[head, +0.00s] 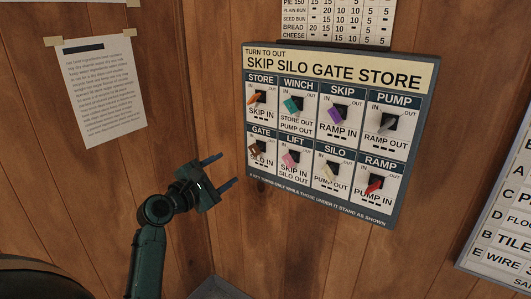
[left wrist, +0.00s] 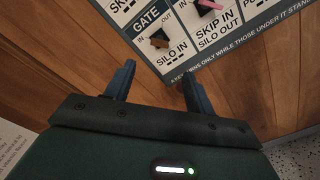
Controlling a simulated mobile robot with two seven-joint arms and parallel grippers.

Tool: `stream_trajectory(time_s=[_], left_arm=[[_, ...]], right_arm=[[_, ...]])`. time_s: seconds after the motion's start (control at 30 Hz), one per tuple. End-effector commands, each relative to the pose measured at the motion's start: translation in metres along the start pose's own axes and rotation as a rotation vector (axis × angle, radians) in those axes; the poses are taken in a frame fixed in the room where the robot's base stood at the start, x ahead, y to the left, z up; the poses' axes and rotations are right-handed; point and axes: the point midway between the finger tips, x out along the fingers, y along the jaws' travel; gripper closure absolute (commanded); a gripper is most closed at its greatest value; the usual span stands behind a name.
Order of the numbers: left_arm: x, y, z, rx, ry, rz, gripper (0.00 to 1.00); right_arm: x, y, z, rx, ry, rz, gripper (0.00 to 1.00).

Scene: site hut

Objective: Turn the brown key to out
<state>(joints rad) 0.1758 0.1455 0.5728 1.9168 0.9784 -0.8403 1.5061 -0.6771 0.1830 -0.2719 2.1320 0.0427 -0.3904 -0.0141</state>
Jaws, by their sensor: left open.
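The brown key (head: 254,149) is on the GATE switch, in the lower left corner of the key board (head: 340,62). Its handle appears to lie toward the IN side. The left wrist view shows the brown key (left wrist: 159,36) above and beyond the fingers, with IN to its left and OUT at its upper right. My left gripper (head: 228,168) is open and empty, just left of the board's lower left corner, apart from the key. Its two blue fingers (left wrist: 157,75) point toward the GATE switch in the left wrist view. My right gripper is not in view.
Other keys sit close by: orange STORE (head: 258,97) above, pink LIFT (head: 291,157) to the right, and teal WINCH (head: 292,104). A paper notice (head: 100,90) hangs on the left wall. Another board (head: 500,215) is at the right edge. The wall below the board is bare.

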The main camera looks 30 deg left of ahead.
Motion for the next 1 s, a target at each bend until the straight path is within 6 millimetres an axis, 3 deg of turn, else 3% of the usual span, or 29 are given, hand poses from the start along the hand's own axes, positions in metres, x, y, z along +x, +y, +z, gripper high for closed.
stream_trajectory(time_s=[0.17,0.7,1.0], left_arm=[[0.013,0.003,0.001,-0.018,-0.005,0.005,0.45],[0.115,0.003,0.001,-0.012,-0.003,0.003,0.45],[0.131,0.002,0.001,-0.010,-0.003,0.003,0.45]], right_arm=[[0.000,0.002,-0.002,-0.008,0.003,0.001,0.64],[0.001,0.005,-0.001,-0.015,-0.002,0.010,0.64],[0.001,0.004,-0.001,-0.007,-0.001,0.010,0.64]])
